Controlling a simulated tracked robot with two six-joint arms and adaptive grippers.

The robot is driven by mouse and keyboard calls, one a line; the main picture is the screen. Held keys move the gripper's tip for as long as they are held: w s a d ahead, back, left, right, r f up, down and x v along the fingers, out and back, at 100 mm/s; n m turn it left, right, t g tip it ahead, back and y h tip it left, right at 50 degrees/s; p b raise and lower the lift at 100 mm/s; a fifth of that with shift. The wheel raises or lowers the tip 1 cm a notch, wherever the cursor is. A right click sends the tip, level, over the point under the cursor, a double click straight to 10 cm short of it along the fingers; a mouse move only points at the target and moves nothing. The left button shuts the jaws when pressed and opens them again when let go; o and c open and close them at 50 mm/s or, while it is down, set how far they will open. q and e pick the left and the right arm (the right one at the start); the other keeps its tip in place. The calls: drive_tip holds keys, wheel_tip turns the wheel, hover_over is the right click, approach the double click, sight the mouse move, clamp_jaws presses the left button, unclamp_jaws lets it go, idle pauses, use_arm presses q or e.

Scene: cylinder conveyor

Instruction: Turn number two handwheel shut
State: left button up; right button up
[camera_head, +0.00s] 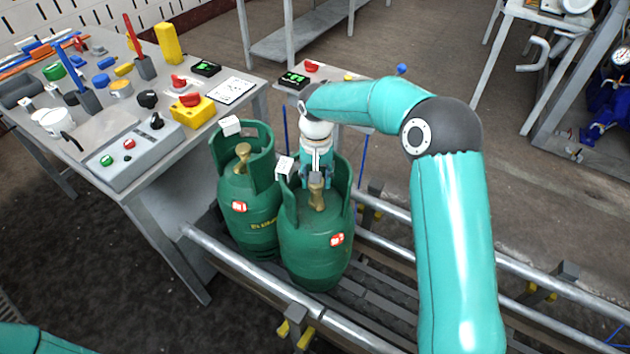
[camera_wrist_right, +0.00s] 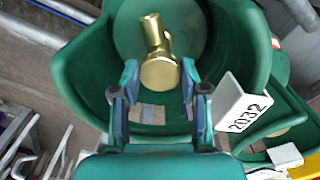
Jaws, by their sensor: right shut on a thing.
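Two green gas cylinders stand side by side on the conveyor: a left one (camera_head: 250,217) and a right one (camera_head: 312,255), each with a red-and-white label, too small to read surely. The left one has a brass valve (camera_head: 243,152) standing free. My right gripper (camera_head: 317,181) reaches down inside the right cylinder's collar. It is shut on the brass handwheel (camera_wrist_right: 160,73) on top of that cylinder's valve, which also shows in the head view (camera_head: 317,198). In the wrist view a fingertip lies on each side of the handwheel. My left gripper is not in view.
A white tag (camera_wrist_right: 243,108) reading 2032 sits at the right cylinder's collar. Conveyor rails (camera_head: 265,290) run along both sides of the cylinders. A workbench (camera_head: 170,180) with a grey control box (camera_head: 130,155) and many small items stands to the left.

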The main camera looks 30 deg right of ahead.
drive_tip(key=shift+s+f+m, duration=0.1)
drive_tip(key=shift+s+m, duration=0.05)
drive_tip(key=shift+m, duration=0.25)
drive_tip(key=o, duration=1.1)
drive_tip(key=shift+o, duration=0.2)
drive_tip(key=shift+r, duration=0.65)
wheel_tip(320, 180, up, 11)
drive_tip(key=shift+f, duration=0.15)
